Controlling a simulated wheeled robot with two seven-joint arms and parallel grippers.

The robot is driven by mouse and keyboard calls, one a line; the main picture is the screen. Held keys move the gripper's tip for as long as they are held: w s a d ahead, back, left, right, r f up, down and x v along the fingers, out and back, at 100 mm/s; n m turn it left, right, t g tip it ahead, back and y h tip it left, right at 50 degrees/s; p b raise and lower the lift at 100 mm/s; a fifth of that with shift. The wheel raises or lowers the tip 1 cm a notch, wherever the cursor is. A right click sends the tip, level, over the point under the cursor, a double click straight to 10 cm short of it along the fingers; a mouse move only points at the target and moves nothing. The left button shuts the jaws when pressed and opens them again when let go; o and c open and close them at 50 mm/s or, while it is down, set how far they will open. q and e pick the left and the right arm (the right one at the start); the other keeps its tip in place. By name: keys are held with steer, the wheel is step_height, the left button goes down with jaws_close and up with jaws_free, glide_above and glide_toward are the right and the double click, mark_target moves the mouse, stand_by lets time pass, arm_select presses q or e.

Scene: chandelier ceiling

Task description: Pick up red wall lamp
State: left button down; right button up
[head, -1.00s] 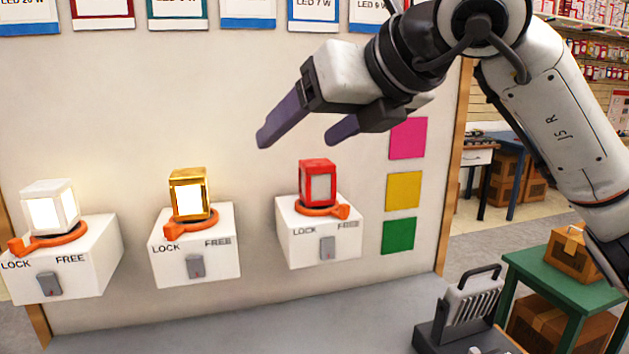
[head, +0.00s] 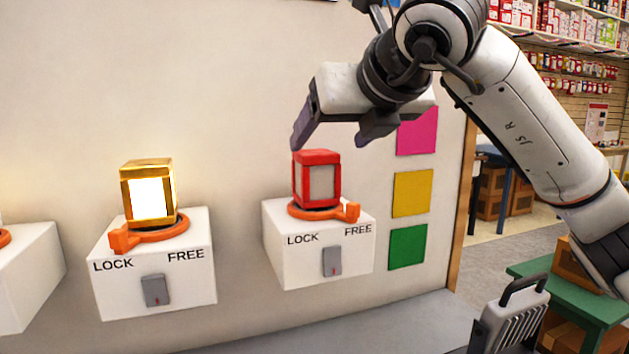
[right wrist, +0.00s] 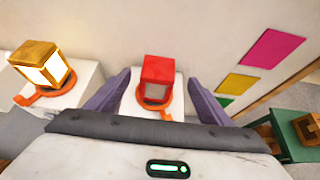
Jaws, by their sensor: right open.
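The red wall lamp (head: 317,179) stands upright in an orange ring (head: 322,213) on a white wall box marked LOCK and FREE. The lamp's panel is grey and unlit. My right gripper (head: 333,143) is open and empty, just above and in front of the lamp in the head view. In the right wrist view the red lamp (right wrist: 158,73) shows between the two spread purple fingers, beyond their tips. I see no contact. My left gripper is not in view.
A lit gold lamp (head: 148,190) stands on another white box to the left, its ring handle towards LOCK. Part of a third box (head: 25,275) is at the left edge. Pink, yellow and green squares (head: 413,193) are on the wall at right. A grey floodlight (head: 510,315) stands lower right.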

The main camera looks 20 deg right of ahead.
mark_target(316, 152)
steer(key=shift+p+x, duration=0.55)
steer(key=shift+x, duration=2.6)
steer(key=shift+a+r, duration=0.15)
steer(key=shift+r, duration=0.05)
steer(key=c, duration=1.7)
